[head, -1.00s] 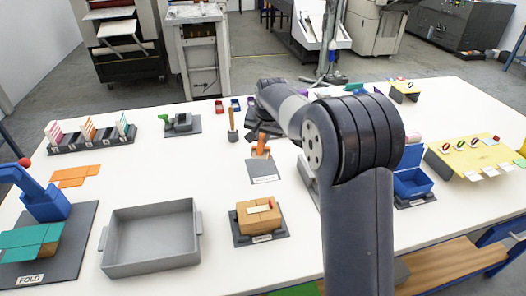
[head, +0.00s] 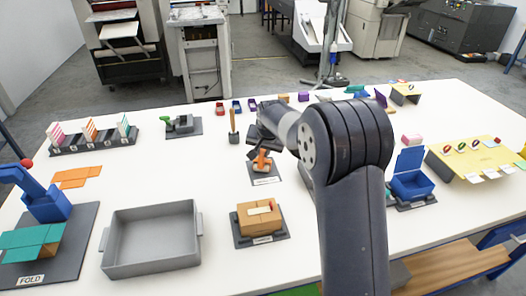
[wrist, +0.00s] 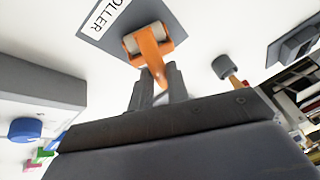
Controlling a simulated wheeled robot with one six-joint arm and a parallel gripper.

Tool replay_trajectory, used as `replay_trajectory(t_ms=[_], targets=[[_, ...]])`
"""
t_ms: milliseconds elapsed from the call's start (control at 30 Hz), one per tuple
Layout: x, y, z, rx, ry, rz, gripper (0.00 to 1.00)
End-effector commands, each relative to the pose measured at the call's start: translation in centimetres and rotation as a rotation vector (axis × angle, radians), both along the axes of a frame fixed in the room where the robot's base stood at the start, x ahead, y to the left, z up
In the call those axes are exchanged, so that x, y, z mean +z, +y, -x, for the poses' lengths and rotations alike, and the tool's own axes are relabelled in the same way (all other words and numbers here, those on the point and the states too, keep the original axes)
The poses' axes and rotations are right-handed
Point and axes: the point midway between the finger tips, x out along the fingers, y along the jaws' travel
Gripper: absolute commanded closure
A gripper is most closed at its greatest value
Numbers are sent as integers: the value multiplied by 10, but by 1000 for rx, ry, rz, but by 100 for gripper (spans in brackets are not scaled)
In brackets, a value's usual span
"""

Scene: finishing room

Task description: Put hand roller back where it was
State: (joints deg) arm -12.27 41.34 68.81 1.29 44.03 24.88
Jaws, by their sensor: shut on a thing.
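The hand roller (head: 262,162) has an orange frame and handle and a pale roller. My gripper (wrist: 160,88) is shut on its handle, seen in the wrist view, where the orange roller (wrist: 150,45) points away from me. The roller is over the dark grey mat (head: 264,177) labelled ROLLER, which also shows in the wrist view (wrist: 180,14). I cannot tell whether the roller touches the mat. In the head view my wrist hides part of the gripper and handle.
A wood-handled tool (head: 232,126) stands just behind the mat to the left. A cardboard box (head: 259,216) on a dark base is in front. A grey tray (head: 150,268) is at front left, and a blue open box (head: 411,182) is at right.

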Motion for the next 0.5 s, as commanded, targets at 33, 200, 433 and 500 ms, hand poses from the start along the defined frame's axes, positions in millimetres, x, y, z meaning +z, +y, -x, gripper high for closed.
replay_trajectory(t_ms=[33,200,433,500], targets=[[-9,0,3,0,14,3,100],[-13,-1,4,1,22,4,83],[-11,-1,3,0,16,3,64],[-10,-1,3,0,15,4,62]])
